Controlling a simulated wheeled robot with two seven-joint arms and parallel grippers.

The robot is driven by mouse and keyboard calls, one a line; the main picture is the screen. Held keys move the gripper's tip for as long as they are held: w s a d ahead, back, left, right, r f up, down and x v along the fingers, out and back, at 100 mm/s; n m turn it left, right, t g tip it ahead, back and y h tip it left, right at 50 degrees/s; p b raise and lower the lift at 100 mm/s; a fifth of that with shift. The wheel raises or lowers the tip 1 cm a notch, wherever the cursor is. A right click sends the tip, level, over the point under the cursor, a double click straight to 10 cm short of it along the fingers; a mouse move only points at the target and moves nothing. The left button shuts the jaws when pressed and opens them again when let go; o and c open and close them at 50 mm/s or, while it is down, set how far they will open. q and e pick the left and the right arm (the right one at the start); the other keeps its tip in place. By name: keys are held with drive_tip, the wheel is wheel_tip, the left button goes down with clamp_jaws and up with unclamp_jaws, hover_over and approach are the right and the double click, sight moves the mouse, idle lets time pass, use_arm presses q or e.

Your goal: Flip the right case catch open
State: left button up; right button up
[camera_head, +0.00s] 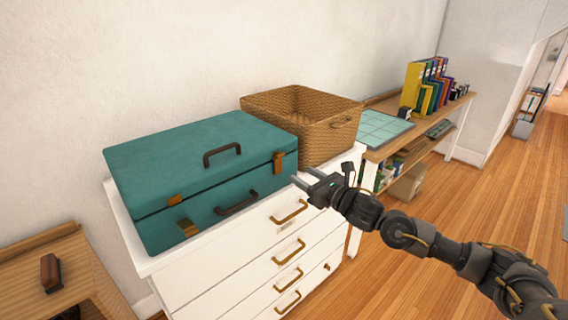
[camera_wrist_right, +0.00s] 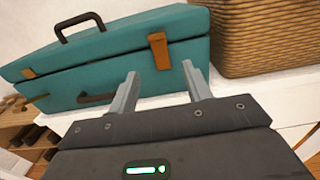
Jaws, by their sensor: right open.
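A teal case (camera_head: 205,165) lies shut on top of the white drawer unit, and its front also shows in the wrist view (camera_wrist_right: 120,72). The right case catch (camera_head: 279,162), an orange-brown strap, spans the lid seam near the right front corner; it also shows upright in the wrist view (camera_wrist_right: 159,51). The left catch (camera_head: 175,199) shows as two separate brown pieces, one on the lid and one below. My right gripper (camera_head: 303,176) is open and empty, in front of the right catch and apart from it. In the wrist view the catch appears between the fingertips (camera_wrist_right: 160,74). My left gripper is not in view.
A wicker basket (camera_head: 320,130) stands close to the case's right side. The white drawer unit (camera_head: 240,262) has protruding brass handles below the gripper. A dark front handle (camera_head: 236,204) sticks out left of the right catch. Open floor lies to the right.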

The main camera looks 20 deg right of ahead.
sight(279, 161)
drive_tip(key=p+x, duration=0.2)
drive_tip(key=x, duration=0.6)
drive_tip(key=shift+w+a, duration=0.15)
drive_tip(key=shift+w, duration=0.15)
drive_tip(key=shift+w+a, duration=0.15)
drive_tip(key=shift+w, duration=0.2)
clamp_jaws()
